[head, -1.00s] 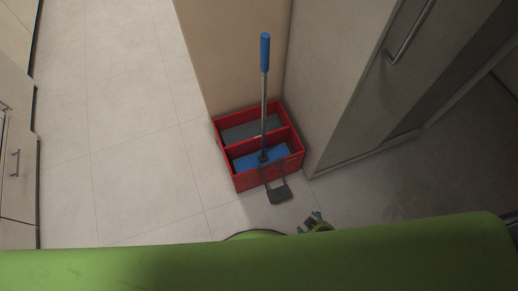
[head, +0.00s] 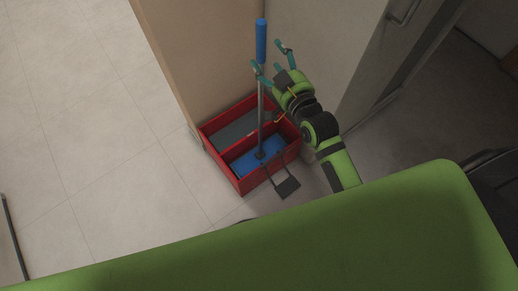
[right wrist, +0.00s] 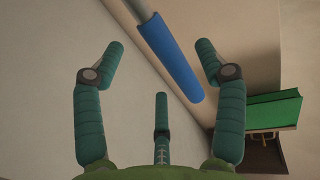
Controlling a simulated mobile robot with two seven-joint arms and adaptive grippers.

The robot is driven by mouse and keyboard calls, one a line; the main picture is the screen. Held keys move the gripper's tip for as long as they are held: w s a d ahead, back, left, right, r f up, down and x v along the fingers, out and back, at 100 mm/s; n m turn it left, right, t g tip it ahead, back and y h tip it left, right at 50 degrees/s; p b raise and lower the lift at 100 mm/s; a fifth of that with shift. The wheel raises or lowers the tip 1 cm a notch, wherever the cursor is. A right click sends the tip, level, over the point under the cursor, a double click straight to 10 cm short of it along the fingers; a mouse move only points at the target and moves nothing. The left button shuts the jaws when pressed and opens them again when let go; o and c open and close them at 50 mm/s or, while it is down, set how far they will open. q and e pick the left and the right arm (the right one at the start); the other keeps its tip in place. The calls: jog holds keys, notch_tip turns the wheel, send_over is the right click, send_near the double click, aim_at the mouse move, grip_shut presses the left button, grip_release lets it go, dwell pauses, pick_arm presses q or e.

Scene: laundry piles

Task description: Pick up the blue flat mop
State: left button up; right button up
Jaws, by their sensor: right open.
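The blue flat mop stands upright with its blue grip (head: 261,40) at the top, a grey pole, and a flat blue head (head: 252,157) in the front compartment of a red bucket (head: 243,186). My right gripper (head: 270,57) is open and empty near the lower part of the grip. In the right wrist view, the blue grip (right wrist: 168,55) runs diagonally between the spread fingers of the gripper (right wrist: 159,45). The fingers appear apart from it; how far beyond them it lies is hard to tell. My left gripper is out of view.
The bucket stands in a corner between a beige panel (head: 200,60) and a grey cabinet (head: 350,65) to its right. A black bracket (head: 288,187) sticks out at the bucket's front. A dark object (head: 495,175) is at the right edge.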

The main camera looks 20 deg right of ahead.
aim_at(266, 54)
jog(key=w, duration=0.2)
jog(key=w+f, duration=0.1)
jog(key=shift+w+a, duration=0.3)
jog(key=shift+w, duration=0.1)
jog(key=shift+w+a, duration=0.1)
jog(key=shift+w, duration=0.3)
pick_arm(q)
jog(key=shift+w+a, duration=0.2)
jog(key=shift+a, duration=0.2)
pick_arm(e)
jog(key=c, duration=1.4)
jog(key=shift+r, duration=0.15)
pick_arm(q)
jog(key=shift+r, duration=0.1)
